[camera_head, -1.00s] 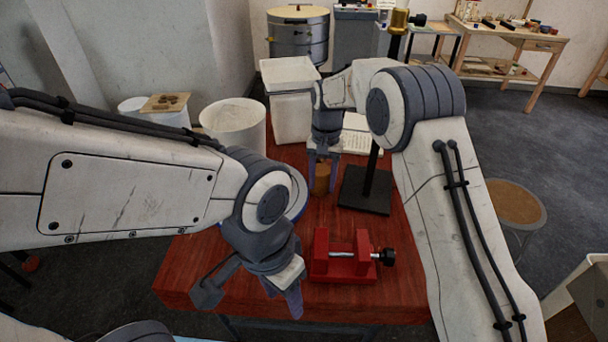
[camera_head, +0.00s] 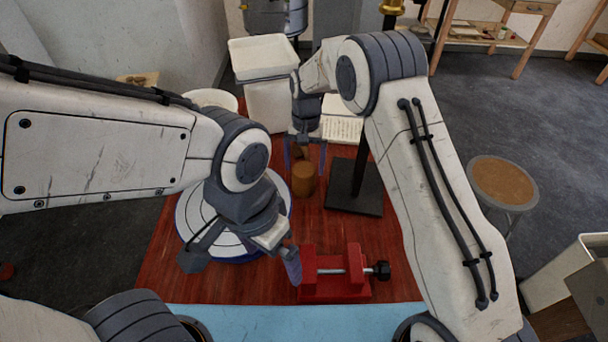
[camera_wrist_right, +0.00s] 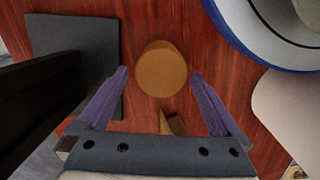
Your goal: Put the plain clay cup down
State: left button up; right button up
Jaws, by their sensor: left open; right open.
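The plain clay cup (camera_head: 304,180), a brown cylinder, stands on the red table (camera_head: 330,222) left of a black stand. In the right wrist view the cup (camera_wrist_right: 161,68) shows as a round brown top between the fingertips, touching neither. My right gripper (camera_head: 305,166) is open just above and behind the cup. A small brown piece (camera_wrist_right: 173,122) shows between the fingers, nearer the palm; I cannot tell whether it belongs to the cup. My left gripper (camera_head: 240,264) is open and empty, above the front of the table beside the red vise.
A round white plate or wheel with a blue rim (camera_head: 190,224) lies left of the cup. The black stand's base (camera_head: 356,203) is close on the right. A red vise (camera_head: 334,287) sits in front. White bins (camera_head: 268,108) and a written sheet (camera_head: 342,130) are behind.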

jog(key=shift+s+f, duration=0.15)
jog(key=shift+f, duration=0.25)
jog(key=f, duration=0.1)
jog(key=f+p, duration=0.1)
jog(key=f, duration=0.2)
jog(key=shift+s+a+f+p, duration=0.1)
jog(key=shift+s+f+p, duration=0.05)
jog(key=shift+s+p, duration=0.2)
grip_shut()
